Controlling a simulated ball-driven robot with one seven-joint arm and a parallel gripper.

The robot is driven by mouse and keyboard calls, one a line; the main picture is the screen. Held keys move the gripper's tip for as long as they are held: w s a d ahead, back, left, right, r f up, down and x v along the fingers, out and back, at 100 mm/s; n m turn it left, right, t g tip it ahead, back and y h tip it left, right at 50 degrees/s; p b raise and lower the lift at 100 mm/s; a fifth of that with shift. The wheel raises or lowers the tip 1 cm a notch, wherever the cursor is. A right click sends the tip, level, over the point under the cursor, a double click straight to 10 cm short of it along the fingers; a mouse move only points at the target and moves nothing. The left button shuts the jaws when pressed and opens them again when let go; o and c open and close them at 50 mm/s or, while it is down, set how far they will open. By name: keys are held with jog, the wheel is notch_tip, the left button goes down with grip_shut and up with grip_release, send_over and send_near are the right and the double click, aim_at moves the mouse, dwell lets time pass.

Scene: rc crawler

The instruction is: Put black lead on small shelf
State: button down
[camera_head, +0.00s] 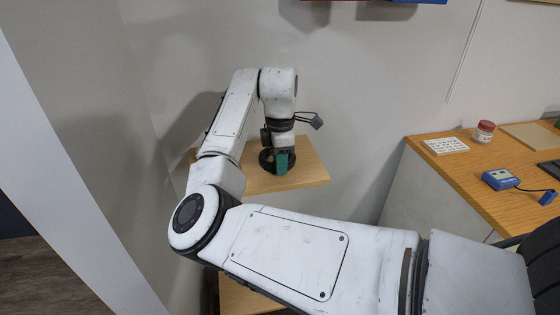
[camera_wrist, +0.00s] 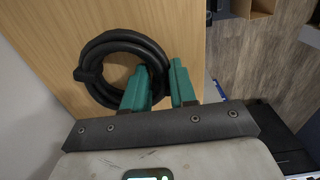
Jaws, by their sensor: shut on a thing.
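The black lead (camera_wrist: 96,50) is a coiled black ring with a band around its left side, in the wrist view. My gripper (camera_wrist: 160,80) has teal fingers shut on the right side of the coil. In the head view the black lead (camera_head: 266,160) shows partly behind my gripper (camera_head: 283,162). Both are at the small wooden shelf (camera_head: 312,172) against the wall. The shelf board (camera_wrist: 45,30) fills the left and middle of the wrist view behind the coil. I cannot tell whether the coil touches the board.
A wooden desk (camera_head: 450,175) stands at the right, with a white card (camera_head: 445,146), a red-lidded jar (camera_head: 484,132) and a blue device (camera_head: 500,179) with a cord. Another wooden board (camera_head: 245,297) lies below the shelf. My arm crosses the foreground.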

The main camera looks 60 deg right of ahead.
jog(key=shift+f, duration=0.1)
jog(key=c, duration=0.9)
grip_release()
notch_tip(320, 180, up, 12)
jog(key=shift+p, duration=0.45)
